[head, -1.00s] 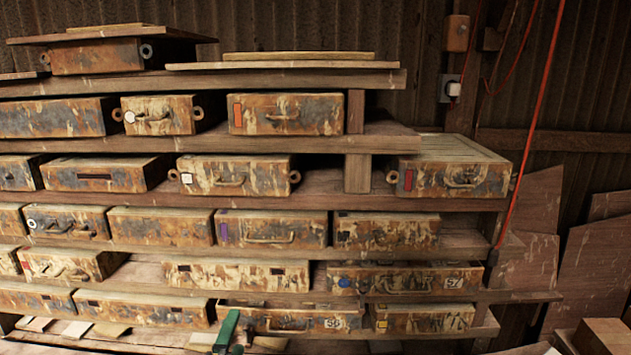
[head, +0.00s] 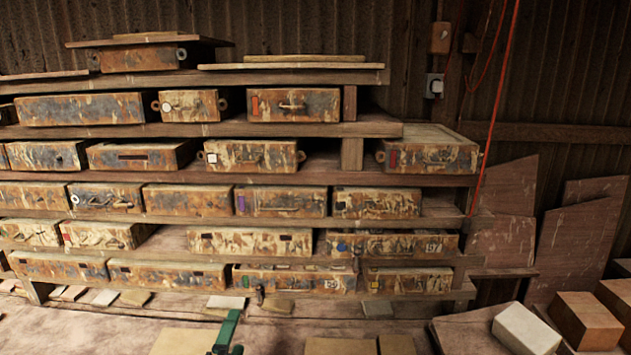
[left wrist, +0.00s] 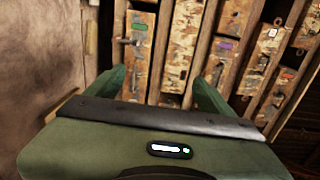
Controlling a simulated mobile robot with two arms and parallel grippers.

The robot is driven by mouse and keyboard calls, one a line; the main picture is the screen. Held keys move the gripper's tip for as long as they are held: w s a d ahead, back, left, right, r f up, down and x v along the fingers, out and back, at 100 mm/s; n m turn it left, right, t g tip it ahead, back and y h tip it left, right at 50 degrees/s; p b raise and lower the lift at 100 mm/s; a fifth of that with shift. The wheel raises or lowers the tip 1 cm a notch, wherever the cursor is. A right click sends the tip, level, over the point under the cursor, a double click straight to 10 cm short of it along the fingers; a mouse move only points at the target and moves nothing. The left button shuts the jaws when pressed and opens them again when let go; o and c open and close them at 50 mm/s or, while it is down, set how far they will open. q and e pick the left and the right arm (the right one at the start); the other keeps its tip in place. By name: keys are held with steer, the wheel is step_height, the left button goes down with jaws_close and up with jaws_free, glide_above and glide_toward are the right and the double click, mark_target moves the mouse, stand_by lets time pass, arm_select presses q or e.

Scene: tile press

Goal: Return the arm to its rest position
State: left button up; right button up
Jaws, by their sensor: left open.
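My left gripper (head: 228,333) shows at the bottom of the head view, left of centre, as green and dark parts in front of the rack's lowest level. In the left wrist view (left wrist: 160,88) its two green fingers stand apart with no object held between them. Beyond them are worn, rust-stained drawers, one with a green label (left wrist: 139,27) and one with a purple label (left wrist: 225,45). My right gripper is in neither view.
A wooden rack (head: 420,180) holds several stained boxes with handles. Below it lie loose tiles (head: 340,346). At right stand wooden blocks (head: 585,318) and a pale block (head: 526,328). Boards (head: 505,240) lean on the wall. A red cord (head: 497,110) hangs at right.

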arm_select(q)
steer(key=s+a+f+n+g+y, duration=0.3)
steer(key=s+a+f+n+g, duration=0.3)
steer(key=s+f+n, duration=0.5)
steer(key=s+d+f+n+g+h, duration=0.1)
steer(key=s+f+n+g, duration=0.15)
steer(key=s, duration=0.45)
steer(key=s+d+f+n+g+h, duration=0.1)
steer(key=s+g, duration=0.2)
steer(key=s, duration=0.5)
steer(key=s+f+n+g+h, duration=0.1)
steer(key=s+f+n+g, duration=0.15)
steer(key=s, duration=0.45)
step_height(320, 180, down, 30)
steer(key=s+f+g+b, duration=0.1)
steer(key=s+g+b, duration=0.1)
steer(key=b, duration=0.4)
steer(key=s+a+f+g+b, duration=0.1)
steer(key=s+f+b, duration=0.3)
steer(key=s+f, duration=1.2)
step_height(320, 180, down, 4)
steer(key=shift+s+a+r+m+y, duration=0.2)
steer(key=shift+s+a+m+y, duration=0.15)
steer(key=shift+a, duration=0.5)
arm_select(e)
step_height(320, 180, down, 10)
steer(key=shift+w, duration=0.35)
